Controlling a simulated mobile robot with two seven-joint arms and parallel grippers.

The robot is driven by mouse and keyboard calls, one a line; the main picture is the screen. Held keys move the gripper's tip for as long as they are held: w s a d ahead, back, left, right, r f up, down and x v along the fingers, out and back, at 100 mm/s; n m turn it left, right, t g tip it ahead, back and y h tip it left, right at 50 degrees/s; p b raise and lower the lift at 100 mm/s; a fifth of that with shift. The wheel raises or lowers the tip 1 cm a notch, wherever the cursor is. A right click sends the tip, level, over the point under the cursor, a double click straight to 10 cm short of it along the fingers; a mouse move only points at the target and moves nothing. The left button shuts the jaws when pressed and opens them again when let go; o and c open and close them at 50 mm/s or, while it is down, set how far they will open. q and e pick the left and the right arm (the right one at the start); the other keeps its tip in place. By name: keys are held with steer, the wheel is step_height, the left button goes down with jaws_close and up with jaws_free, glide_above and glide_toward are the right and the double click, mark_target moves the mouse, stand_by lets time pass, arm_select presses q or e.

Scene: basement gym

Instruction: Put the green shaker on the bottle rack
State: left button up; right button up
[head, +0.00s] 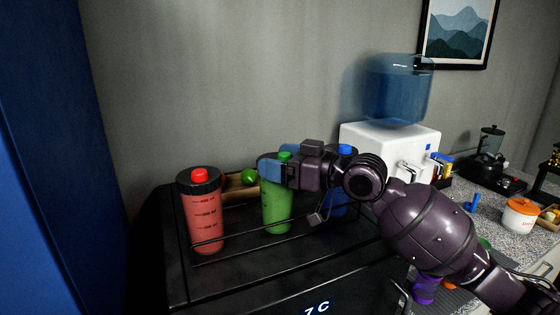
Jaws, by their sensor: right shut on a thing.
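The green shaker (277,208) stands upright between a red shaker (204,222) on the left and a blue shaker (338,205) on the right. My right gripper (272,170) is shut on the green shaker near its dark lid, reaching in from the right. The bottle rack (218,239) shows as thin dark rails on top of a black unit. The green shaker's lower part is behind the front rail; whether its base touches the rack floor I cannot tell. My gripper and wrist partly hide the blue shaker. My left gripper is not in view.
The black unit has a lit display (316,308). A wooden tray with a green ball (249,177) lies behind the shakers. A white water dispenser (388,146) stands to the right. A purple object (425,290) is under my arm. A blue panel (45,150) is at left.

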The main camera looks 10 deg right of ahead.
steer(key=o, duration=1.6)
steer(key=shift+f, duration=0.15)
steer(key=shift+c, duration=0.2)
steer(key=shift+s+d, duration=0.25)
steer(key=shift+d, duration=0.05)
steer(key=b+v, duration=0.2)
steer(key=v, duration=0.9)
